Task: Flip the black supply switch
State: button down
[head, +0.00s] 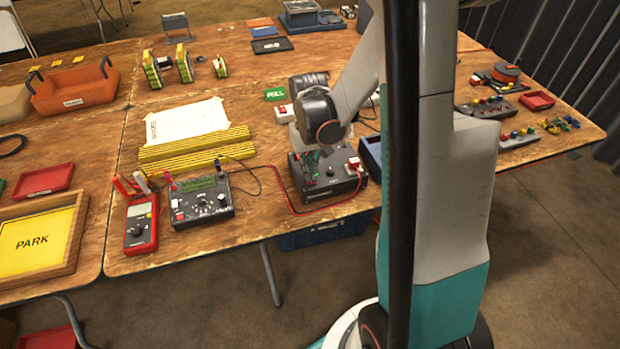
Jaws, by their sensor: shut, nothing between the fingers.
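The black supply (328,190) is a dark box near the front edge of the table, right of the meters, with a red lead running to its front. A small white and red part (353,166) sits on its top right; it looks like a switch, but its position is too small to tell. My gripper (311,164) is shut and empty, low over the left part of the supply's top. I cannot tell whether it touches. My wrist and fingers hide part of the top and the area behind.
A dark meter box (202,212) and a red multimeter (141,225) stand left of the supply. Yellow striped bars (195,153) and a paper sheet (187,121) lie behind them. A blue bin (371,158) is close on the right. Leads cross the table beside the supply.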

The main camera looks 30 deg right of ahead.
jog(key=shift+f, duration=0.15)
jog(key=shift+r, duration=0.2)
jog(key=shift+r+p, duration=2.4)
jog(key=shift+r, duration=0.95)
